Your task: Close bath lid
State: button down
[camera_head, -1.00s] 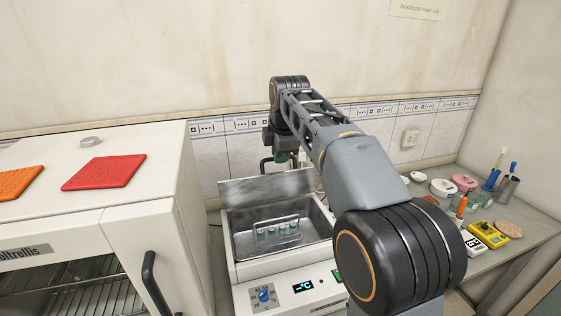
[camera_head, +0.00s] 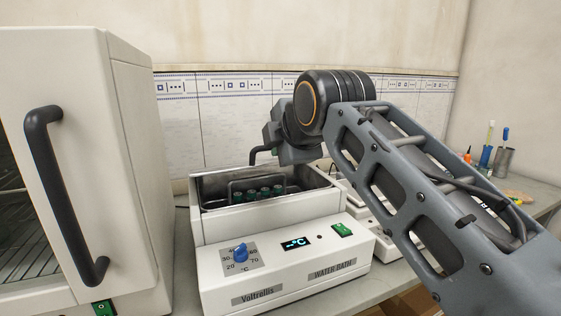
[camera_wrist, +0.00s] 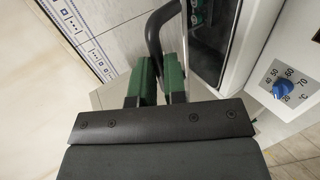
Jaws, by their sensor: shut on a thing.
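The white water bath (camera_head: 285,235) stands on the bench in the head view, its basin open at the top. A rack of green-topped vials (camera_head: 258,193) sits inside. A dark bar handle (camera_head: 262,153), apparently the lid's, rises behind the basin. My gripper (camera_head: 277,151) is at the bath's back edge, shut on this handle. In the wrist view the black handle (camera_wrist: 155,35) runs down to the green fingers of my gripper (camera_wrist: 161,70). The lid panel itself is hard to make out, and I cannot tell its angle.
A white oven-like cabinet with a black door handle (camera_head: 62,200) stands close on the left. My arm covers much of the right. Pens in a holder (camera_head: 497,158) stand on the bench at the far right. The tiled wall (camera_head: 230,110) is close behind the bath.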

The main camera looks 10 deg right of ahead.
jog(key=f+t+b, duration=0.1)
jog(key=f+b, duration=0.1)
jog(key=b, duration=0.1)
jog(key=s+f+b, duration=0.1)
jog(key=f+b, duration=0.2)
jog(key=s+f+t+b, duration=0.1)
jog(key=f+b, duration=0.2)
jog(key=b, duration=0.1)
jog(key=shift+s+d+f+t+y, duration=0.2)
jog(key=shift+d+t+y, duration=0.1)
jog(key=shift+f, duration=0.15)
jog(key=shift+f, duration=0.2)
jog(key=c, duration=1.2)
grip_release()
jog(key=shift+r, duration=0.1)
jog(key=shift+o, duration=0.2)
jog(key=shift+r, duration=0.1)
jog(key=shift+s+r, duration=0.1)
jog(key=shift+s, duration=0.05)
